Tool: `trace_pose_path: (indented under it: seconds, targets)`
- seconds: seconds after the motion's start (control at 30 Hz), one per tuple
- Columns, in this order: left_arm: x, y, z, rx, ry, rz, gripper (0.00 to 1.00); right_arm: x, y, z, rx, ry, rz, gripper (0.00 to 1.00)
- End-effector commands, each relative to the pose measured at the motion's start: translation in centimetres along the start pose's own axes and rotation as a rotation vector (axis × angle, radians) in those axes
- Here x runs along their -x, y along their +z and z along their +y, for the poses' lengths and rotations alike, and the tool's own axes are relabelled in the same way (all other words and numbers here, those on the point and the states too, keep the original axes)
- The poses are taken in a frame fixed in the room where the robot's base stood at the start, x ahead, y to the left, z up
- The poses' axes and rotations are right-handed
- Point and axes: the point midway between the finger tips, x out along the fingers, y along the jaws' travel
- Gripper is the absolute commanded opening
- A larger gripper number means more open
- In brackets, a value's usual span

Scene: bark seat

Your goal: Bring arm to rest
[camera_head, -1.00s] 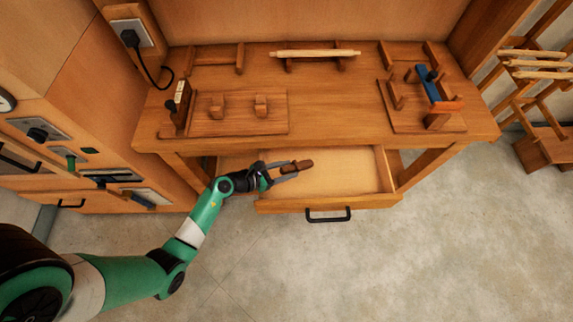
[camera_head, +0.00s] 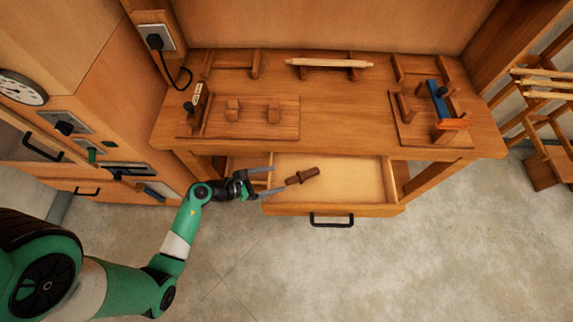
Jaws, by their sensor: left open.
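My left gripper (camera_head: 278,179) is open and empty at the left side of the pulled-out drawer (camera_head: 345,211). Its fingers point right, over the drawer's left edge. A small brown wooden piece (camera_head: 301,177) lies in the drawer just beyond the fingertips, apart from them as far as I can tell. My left arm (camera_head: 178,245) reaches in from the lower left. My right gripper is not in view.
The workbench (camera_head: 350,110) above the drawer carries a pale wooden rod (camera_head: 329,63) on supports, a left board with blocks (camera_head: 252,118), and a right board with a blue-and-orange tool (camera_head: 439,100). A cabinet stands left. The floor in front is clear.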

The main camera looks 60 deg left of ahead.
Motion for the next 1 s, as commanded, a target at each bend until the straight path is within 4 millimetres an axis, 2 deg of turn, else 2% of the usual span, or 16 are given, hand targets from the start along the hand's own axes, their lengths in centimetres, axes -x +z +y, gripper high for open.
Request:
trace_pose_path:
  seconds: [0.03, 0.1, 0.2, 0.63, 0.7, 0.77, 0.87, 0.9, 0.97, 1.0]
  targets:
    - [1.1, 0.1, 0.1, 0.004, 0.005, 0.001, 0.84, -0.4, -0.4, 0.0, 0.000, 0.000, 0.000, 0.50]
    - [1.9, 0.1, 0.1, 0.003, 0.004, 0.000, 0.84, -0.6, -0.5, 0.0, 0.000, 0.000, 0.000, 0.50]
    - [2.5, 0.0, 0.1, 0.001, 0.001, 0.000, 0.84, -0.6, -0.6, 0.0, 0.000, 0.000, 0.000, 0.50]
    - [2.5, 0.0, -0.2, -0.004, -0.009, 0.000, 0.84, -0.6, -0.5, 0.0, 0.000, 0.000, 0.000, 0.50]
    - [1.8, 0.8, -0.9, -0.033, -0.039, -0.009, 0.84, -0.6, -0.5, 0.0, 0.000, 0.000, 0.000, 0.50]
    - [0.6, 3.2, -1.1, -0.094, -0.074, -0.038, 0.84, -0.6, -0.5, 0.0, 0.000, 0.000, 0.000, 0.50]
    - [-1.6, 9.7, -1.6, -0.230, -0.130, -0.135, 0.84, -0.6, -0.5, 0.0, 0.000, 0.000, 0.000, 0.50]
    - [-2.2, 12.9, -2.3, -0.274, -0.158, -0.197, 0.84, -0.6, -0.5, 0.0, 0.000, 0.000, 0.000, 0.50]
    - [-2.5, 18.2, -3.5, -0.323, -0.189, -0.309, 0.84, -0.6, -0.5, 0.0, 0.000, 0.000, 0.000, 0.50]
    - [-2.4, 21.7, -4.3, -0.345, -0.205, -0.391, 0.84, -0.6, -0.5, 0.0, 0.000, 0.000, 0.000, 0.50]
